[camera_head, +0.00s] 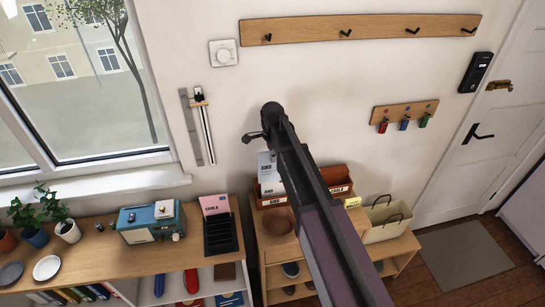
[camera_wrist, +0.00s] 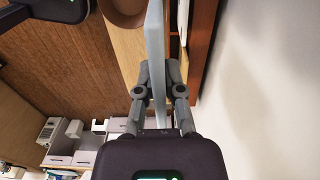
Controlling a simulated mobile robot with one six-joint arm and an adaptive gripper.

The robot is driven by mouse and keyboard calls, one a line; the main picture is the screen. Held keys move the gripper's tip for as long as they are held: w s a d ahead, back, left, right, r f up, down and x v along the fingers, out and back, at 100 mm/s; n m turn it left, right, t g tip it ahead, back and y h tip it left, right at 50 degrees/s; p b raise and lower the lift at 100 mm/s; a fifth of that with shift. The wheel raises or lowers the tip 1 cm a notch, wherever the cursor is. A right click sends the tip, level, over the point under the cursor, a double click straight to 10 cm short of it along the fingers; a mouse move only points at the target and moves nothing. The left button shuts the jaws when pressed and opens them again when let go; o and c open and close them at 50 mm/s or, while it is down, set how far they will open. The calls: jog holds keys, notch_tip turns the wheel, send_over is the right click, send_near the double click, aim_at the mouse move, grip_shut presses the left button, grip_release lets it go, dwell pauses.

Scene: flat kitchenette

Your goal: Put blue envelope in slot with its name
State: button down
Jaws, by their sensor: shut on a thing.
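My gripper (camera_wrist: 158,78) is shut on a pale blue envelope, seen nearly edge-on in the wrist view (camera_wrist: 155,40). In the head view the envelope (camera_head: 265,160) shows dark lettering too small to read surely, and my arm covers its right side. It stands roughly upright in front of or over the left part of the reddish-brown letter sorter (camera_head: 337,175). I cannot tell whether its lower edge is inside a slot. The sorter has white name labels along its front, and my arm hides its middle.
A pink envelope (camera_head: 214,203) stands in a black rack (camera_head: 220,235) on the left shelf, beside a blue radio (camera_head: 150,220). A round brown bowl (camera_head: 278,222) sits before the sorter. A beige basket (camera_head: 385,220) stands to its right. The wall rises close behind.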

jog(key=shift+w+f, duration=0.15)
jog(key=shift+w, duration=1.6)
jog(key=f+b, duration=0.1)
jog(key=b, duration=0.1)
jog(key=w+f+b, duration=0.1)
jog(key=f+b, duration=0.1)
jog(key=shift+f, duration=0.25)
jog(key=c, duration=0.8)
grip_release()
jog(key=shift+w+f, duration=0.1)
jog(key=shift+w, duration=0.05)
jog(key=shift+o, duration=0.2)
